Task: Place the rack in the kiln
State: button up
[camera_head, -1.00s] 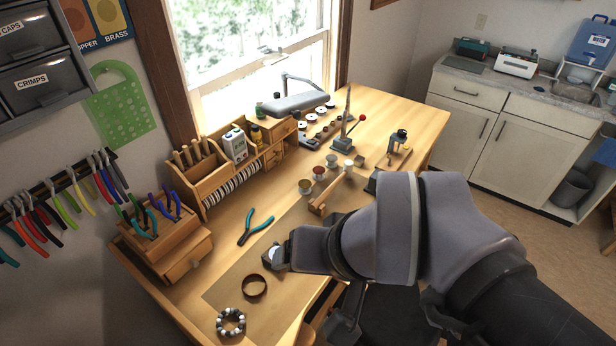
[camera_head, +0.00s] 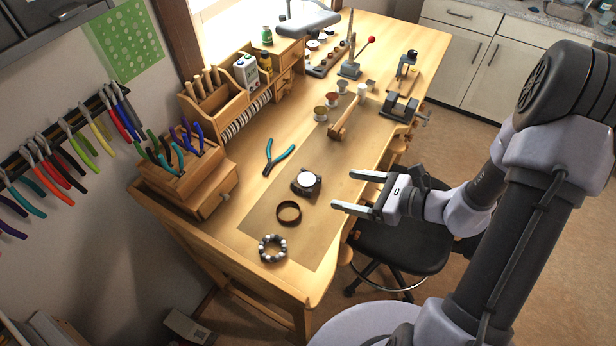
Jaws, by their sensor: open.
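I cannot make out a kiln or a rack in the current head view. My gripper (camera_head: 344,191) is open and empty, its two grey fingers pointing left over the right edge of the wooden workbench (camera_head: 345,255). Left of the fingertips, apart from them, a small dark block with a white round top (camera_head: 306,182) sits on the bench mat. A dark brown ring (camera_head: 288,212) and a bracelet of black and white beads (camera_head: 273,248) lie nearer the front.
Teal-handled pliers (camera_head: 279,159) lie on the bench. A wooden plier stand (camera_head: 205,185) and organizer (camera_head: 225,105) line the left side. A vise (camera_head: 400,107) is at the far right edge. A black stool (camera_head: 400,240) stands below my gripper. White cabinets (camera_head: 480,60) stand behind.

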aim_at(313, 183)
jog(key=b+x, duration=0.1)
jog(key=x, duration=0.8)
jog(key=b+x, duration=0.1)
jog(key=x, duration=0.2)
jog(key=shift+w+f, duration=0.2)
jog(key=shift+f, duration=0.2)
jog(key=c, duration=1.6)
